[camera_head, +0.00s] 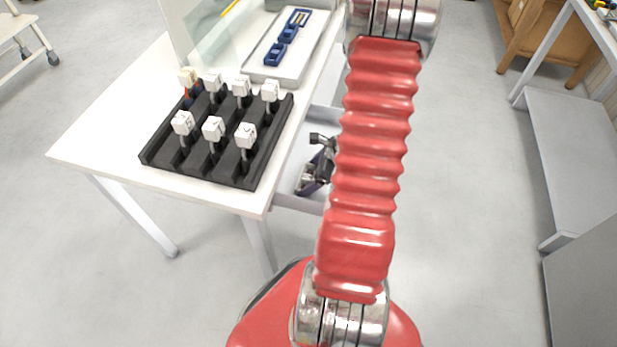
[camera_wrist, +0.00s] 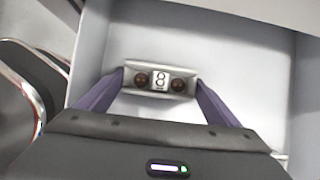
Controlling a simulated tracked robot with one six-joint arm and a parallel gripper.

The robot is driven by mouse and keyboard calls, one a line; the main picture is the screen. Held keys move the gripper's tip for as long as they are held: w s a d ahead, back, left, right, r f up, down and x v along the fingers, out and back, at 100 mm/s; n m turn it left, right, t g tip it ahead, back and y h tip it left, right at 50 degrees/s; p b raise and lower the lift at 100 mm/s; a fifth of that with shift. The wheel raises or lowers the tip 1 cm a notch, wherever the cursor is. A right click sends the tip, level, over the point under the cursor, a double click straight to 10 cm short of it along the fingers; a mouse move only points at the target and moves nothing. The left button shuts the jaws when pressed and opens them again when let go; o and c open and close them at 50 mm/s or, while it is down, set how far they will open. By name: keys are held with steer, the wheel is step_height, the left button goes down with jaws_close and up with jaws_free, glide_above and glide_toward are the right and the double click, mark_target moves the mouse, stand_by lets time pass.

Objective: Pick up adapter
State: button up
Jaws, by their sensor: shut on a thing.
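The adapter (camera_wrist: 160,88) is a small pale block with two dark round ports and a white label marked like an 8 between them. In the wrist view it sits between the two purple fingers of my gripper (camera_wrist: 160,80), which are shut on it from both sides. My gripper also shows in the head view (camera_head: 318,168), low beside the right side of the white table and partly hidden behind my red arm. The adapter cannot be clearly made out in the head view.
Pale grey walls of a drawer or box (camera_wrist: 235,38) surround the adapter in the wrist view. The white table (camera_head: 105,135) bears a black rack (camera_head: 200,172) with several white-headed pieces and a tray (camera_head: 262,68) with blue parts.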

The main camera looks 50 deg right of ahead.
mark_target(310, 177)
steer(key=shift+r, duration=0.1)
step_height(310, 177, up, 18)
stand_by(0.7)
stand_by(0.7)
